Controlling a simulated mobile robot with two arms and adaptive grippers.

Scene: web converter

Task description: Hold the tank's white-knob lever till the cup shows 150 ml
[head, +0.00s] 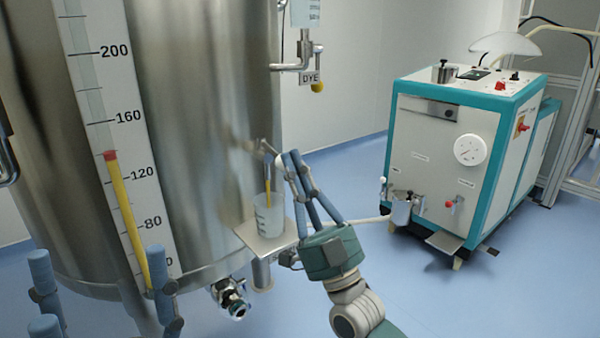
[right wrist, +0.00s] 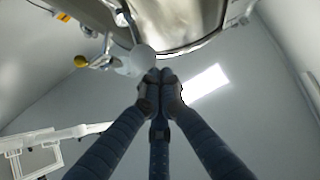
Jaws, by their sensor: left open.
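The steel tank (head: 200,130) fills the left of the head view. A clear cup (head: 268,214) with faint marks stands upright on a small metal shelf (head: 252,240) at the tank's side. A thin yellow streak shows just above and inside the cup; its level is too small to read. My right gripper (head: 276,158) is beside and above the cup, fingers together. In the right wrist view its fingertips (right wrist: 160,80) meet just below a pale round knob (right wrist: 137,63); whether they touch it I cannot tell. My left gripper (head: 105,290) is open and empty at the lower left.
The tank's scale (head: 125,115) has a yellow column with a red top between 120 and 160. A valve labelled DYE (head: 308,76) with a yellow knob is above my right gripper. A white and teal machine (head: 440,150) stands right. Blue floor lies between.

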